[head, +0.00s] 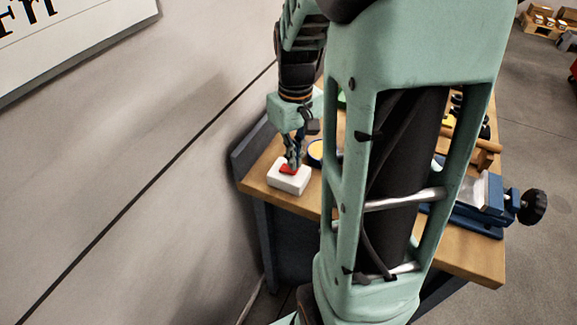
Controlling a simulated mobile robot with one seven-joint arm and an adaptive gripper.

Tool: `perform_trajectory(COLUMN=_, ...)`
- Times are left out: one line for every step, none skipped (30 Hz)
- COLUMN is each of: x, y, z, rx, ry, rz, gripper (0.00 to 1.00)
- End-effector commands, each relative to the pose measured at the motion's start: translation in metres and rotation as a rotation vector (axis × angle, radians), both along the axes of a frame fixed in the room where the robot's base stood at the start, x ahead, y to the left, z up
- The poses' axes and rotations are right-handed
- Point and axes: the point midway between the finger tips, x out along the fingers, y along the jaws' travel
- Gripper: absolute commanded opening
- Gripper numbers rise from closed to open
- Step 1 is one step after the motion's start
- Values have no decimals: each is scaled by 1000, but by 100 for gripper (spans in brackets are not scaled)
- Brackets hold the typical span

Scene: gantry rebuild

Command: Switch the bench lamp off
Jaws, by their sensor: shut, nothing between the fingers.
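A white switch box (287,180) with a red rocker or button (288,169) on top sits near the left front corner of the wooden workbench (262,177). My gripper (292,166) is shut and points down at the red part, its fingertips at or just above it. I cannot tell whether they touch. The fingers partly cover the red part, so its position is unclear. I cannot make out the bench lamp; my own arm hides much of the bench.
A blue vise (478,210) with a black knob (532,206) stands at the bench's right side. A round yellow-topped thing (316,150) is close behind the switch box. A grey wall (150,150) runs along the left. Boxes on a pallet (545,20) stand far right.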

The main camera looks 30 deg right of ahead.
Motion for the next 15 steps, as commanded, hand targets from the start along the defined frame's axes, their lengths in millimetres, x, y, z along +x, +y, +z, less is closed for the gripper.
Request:
perform_trajectory(x=0, y=0, z=-2, rx=0, ry=0, rz=0, gripper=0)
perform_trajectory(x=0, y=0, z=-2, rx=0, ry=0, rz=0, gripper=0)
perform_trajectory(x=0, y=0, z=-3, rx=0, ry=0, rz=0, gripper=0)
perform_trajectory(x=0, y=0, z=-3, rx=0, ry=0, rz=0, gripper=0)
perform_trajectory(x=0, y=0, z=-3, rx=0, ry=0, rz=0, gripper=0)
perform_trajectory(x=0, y=0, z=-4, rx=0, ry=0, rz=0, gripper=0)
perform_trajectory(x=0, y=0, z=-5, rx=0, ry=0, rz=0, gripper=0)
perform_trajectory(x=0, y=0, z=-5, rx=0, ry=0, rz=0, gripper=0)
perform_trajectory(x=0, y=0, z=-6, rx=0, ry=0, rz=0, gripper=0)
perform_trajectory(x=0, y=0, z=-6, rx=0, ry=0, rz=0, gripper=0)
perform_trajectory(x=0, y=0, z=-7, rx=0, ry=0, rz=0, gripper=0)
perform_trajectory(x=0, y=0, z=-7, rx=0, ry=0, rz=0, gripper=0)
perform_trajectory(x=0, y=0, z=-8, rx=0, ry=0, rz=0, gripper=0)
perform_trajectory(x=0, y=0, z=-8, rx=0, ry=0, rz=0, gripper=0)
perform_trajectory(x=0, y=0, z=-9, rx=0, ry=0, rz=0, gripper=0)
